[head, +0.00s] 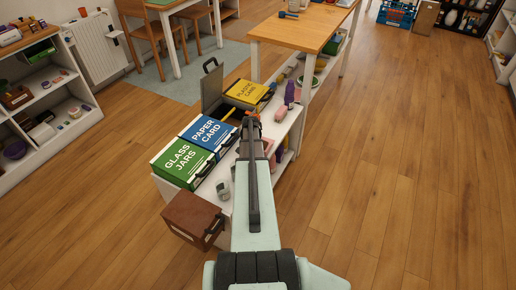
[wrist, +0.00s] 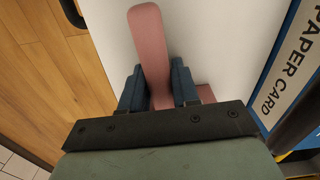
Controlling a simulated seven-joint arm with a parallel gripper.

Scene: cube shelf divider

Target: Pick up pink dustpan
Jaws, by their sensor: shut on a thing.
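The pink dustpan (wrist: 149,38) is in the wrist view, its long rounded handle running up between the two dark blue fingers of my gripper (wrist: 158,78). The fingers are shut on the handle, one on each side. A wider pink part (wrist: 205,93) shows to the right of the right finger; the rest is hidden behind my gripper. In the head view my gripper (head: 251,122) is over the white shelf top, right of the blue box. A pink patch (head: 268,146) shows beside it there; my arm hides much of this spot.
The white shelf (head: 283,131) holds a green GLASS JARS box (head: 181,160), a blue PAPER CARD box (head: 209,133) and a yellow PLASTIC CARD box (head: 246,93) on the left. A purple item (head: 290,93) stands beyond my gripper. A brown box (head: 192,218) is at the near end. Open wooden floor lies right.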

